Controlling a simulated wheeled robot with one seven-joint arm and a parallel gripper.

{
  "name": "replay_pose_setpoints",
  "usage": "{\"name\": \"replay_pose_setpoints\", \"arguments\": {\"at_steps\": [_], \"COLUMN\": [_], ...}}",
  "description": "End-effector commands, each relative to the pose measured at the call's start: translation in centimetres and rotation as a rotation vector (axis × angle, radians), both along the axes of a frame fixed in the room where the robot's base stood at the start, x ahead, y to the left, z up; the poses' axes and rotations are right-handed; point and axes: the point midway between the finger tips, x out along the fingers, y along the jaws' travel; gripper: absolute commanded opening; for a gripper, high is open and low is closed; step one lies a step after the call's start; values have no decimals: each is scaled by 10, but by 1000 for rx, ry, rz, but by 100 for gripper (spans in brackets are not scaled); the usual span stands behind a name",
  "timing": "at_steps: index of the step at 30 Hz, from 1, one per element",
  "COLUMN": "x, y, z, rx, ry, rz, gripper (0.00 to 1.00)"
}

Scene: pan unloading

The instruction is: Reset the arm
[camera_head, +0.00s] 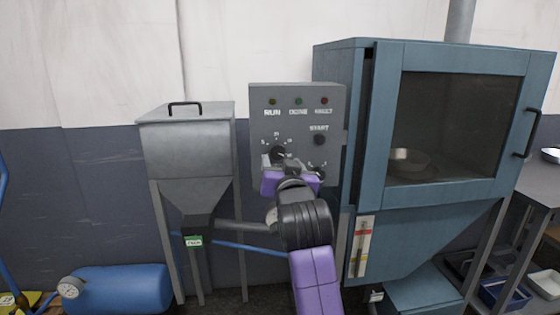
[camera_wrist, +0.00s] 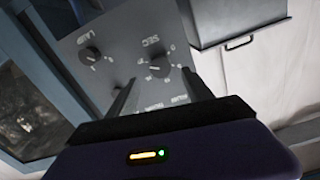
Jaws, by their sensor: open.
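My gripper (camera_head: 277,164) is raised in front of the grey control panel (camera_head: 296,103), near its lower dials. In the wrist view, my gripper (camera_wrist: 157,92) is open, with its two dark fingers apart and nothing between them. A dial marked SEC (camera_wrist: 160,66) shows beyond the gap between the fingers. A second dial (camera_wrist: 90,55) is to the left of the fingers. I cannot tell whether a finger touches the panel. My purple and black arm reaches up from the bottom of the head view and hides part of the panel's lower edge.
A blue cabinet (camera_head: 377,150) with a window stands right of the panel, with a round pan (camera_head: 408,160) inside. A metal hopper (camera_head: 187,145) stands to the left. A blue tank (camera_head: 125,290) lies low at left. A table (camera_head: 540,188) is at far right.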

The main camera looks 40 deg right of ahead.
Motion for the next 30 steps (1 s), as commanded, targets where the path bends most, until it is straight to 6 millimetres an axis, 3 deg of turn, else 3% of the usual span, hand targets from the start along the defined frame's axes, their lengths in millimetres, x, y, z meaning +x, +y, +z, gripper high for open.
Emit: {"name": "replay_pose_setpoints", "arguments": {"at_steps": [6, 23, 26, 30], "x": [-10, -10, -9, -13], "y": [6, 7, 8, 22], "z": [0, 1, 11, 45], "rx": [0, -6, -39, -126], "ry": [0, -1, -29, -132], "rz": [-1, 0, 9, 46], "gripper": [59, 59, 59, 59]}}
